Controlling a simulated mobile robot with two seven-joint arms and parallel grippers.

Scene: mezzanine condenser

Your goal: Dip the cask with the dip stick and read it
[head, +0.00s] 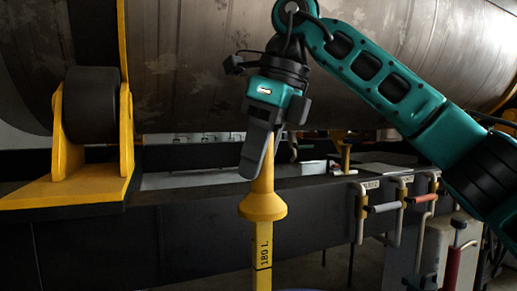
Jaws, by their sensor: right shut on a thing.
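My right gripper (262,152) comes in from the right on its teal arm and points down in the middle of the head view. It is shut on the yellow dip stick (263,236), near its upper end. The stick hangs upright, with a wide collar below the fingers and a dark "180 L" mark lower down. Its lower end runs out of the bottom of the picture. A thin bluish edge shows at the bottom beside the stick; I cannot tell whether it belongs to the cask. My left gripper is out of view.
A huge grey metal cylinder (200,60) fills the back. A yellow bracket with a black roller (91,105) stands at the left on a dark beam (120,245). Tools with handles (381,208) hang at the right, and a red-handled tool (453,262) stands lower right.

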